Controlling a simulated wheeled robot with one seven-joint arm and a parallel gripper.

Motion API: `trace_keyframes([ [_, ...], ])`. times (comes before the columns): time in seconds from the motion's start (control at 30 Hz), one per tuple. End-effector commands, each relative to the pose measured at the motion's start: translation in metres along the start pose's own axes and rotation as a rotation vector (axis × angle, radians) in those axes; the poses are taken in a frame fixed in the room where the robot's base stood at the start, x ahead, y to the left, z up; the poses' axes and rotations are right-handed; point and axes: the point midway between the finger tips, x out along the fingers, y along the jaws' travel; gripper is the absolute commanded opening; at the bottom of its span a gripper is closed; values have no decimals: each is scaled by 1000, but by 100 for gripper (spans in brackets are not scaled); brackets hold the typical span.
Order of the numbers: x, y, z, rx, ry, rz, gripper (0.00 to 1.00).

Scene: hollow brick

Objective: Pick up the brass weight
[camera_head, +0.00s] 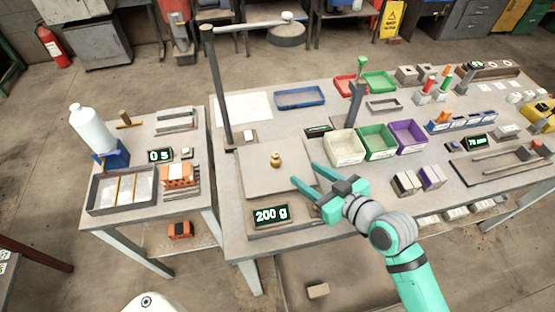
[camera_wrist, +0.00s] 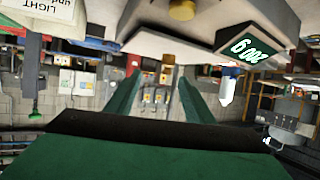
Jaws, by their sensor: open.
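The small brass weight (camera_head: 276,160) stands upright on the flat pan of the scale (camera_head: 255,178), whose display (camera_head: 271,215) reads 200 g. My gripper (camera_head: 304,173) is open and empty, to the right of the weight, with its fingers pointing left toward it. A clear gap separates the fingertips from the weight.
A grey post (camera_head: 218,90) rises behind the scale at left. White, green and purple bins (camera_head: 345,148) stand right of the scale, behind my gripper. Blocks (camera_head: 407,183) sit farther right. A blue tray (camera_head: 300,97) lies at the back. A separate side table (camera_head: 195,205) stands left.

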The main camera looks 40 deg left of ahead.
Motion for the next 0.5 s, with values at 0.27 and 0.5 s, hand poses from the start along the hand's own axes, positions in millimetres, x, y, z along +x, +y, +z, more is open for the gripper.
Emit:
trace_keyframes([
  [0.27,24,-13,-14,-15,-10,-70,48],
  [0.5,58,-15,-13,-16,-9,-69,48],
])
